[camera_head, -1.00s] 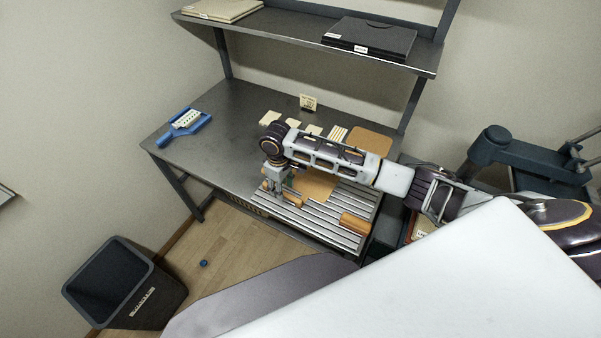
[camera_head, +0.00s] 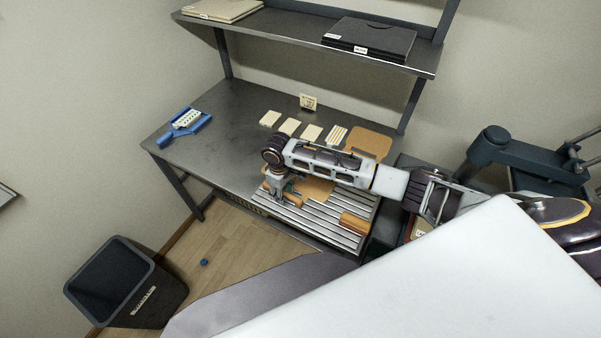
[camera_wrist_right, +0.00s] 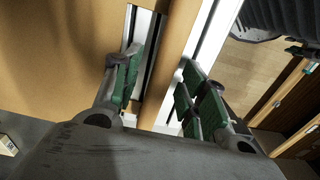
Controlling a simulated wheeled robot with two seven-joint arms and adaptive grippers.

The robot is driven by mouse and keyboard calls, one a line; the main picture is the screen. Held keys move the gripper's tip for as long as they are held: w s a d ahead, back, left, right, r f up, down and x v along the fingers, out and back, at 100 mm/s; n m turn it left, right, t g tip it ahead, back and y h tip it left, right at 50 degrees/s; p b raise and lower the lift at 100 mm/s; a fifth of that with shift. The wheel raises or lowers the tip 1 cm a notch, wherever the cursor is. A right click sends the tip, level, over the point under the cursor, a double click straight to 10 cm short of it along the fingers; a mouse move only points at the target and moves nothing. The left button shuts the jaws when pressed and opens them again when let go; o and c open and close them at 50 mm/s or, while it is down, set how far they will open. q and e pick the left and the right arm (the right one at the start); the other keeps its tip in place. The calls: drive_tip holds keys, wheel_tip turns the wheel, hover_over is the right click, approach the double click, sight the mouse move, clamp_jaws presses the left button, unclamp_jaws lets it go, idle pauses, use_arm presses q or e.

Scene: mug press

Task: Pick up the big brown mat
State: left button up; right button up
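A flat brown mat (camera_head: 318,189) lies on the slatted metal tray (camera_head: 318,226), partly hidden behind my right arm. A second brown mat (camera_head: 369,141) lies at the table's back right. I cannot tell for certain which is the big one. My right gripper (camera_head: 283,194) points down at the tray's left side, beside the first mat. In the right wrist view, my gripper (camera_wrist_right: 160,72) has its green-padded fingers apart. A brown strip (camera_wrist_right: 178,45) shows between them, with a broad brown surface (camera_wrist_right: 60,60) to the left. Contact cannot be told. My left gripper is out of view.
An orange-brown block (camera_head: 354,223) sits on the tray's right. A shelf (camera_head: 300,35) overhangs the back. A bin (camera_head: 125,285) stands on the floor.

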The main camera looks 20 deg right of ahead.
clamp_jaws()
drive_tip(key=shift+r, duration=0.1)
drive_tip(key=shift+r+b, duration=0.45)
drive_tip(key=shift+r, duration=4.5)
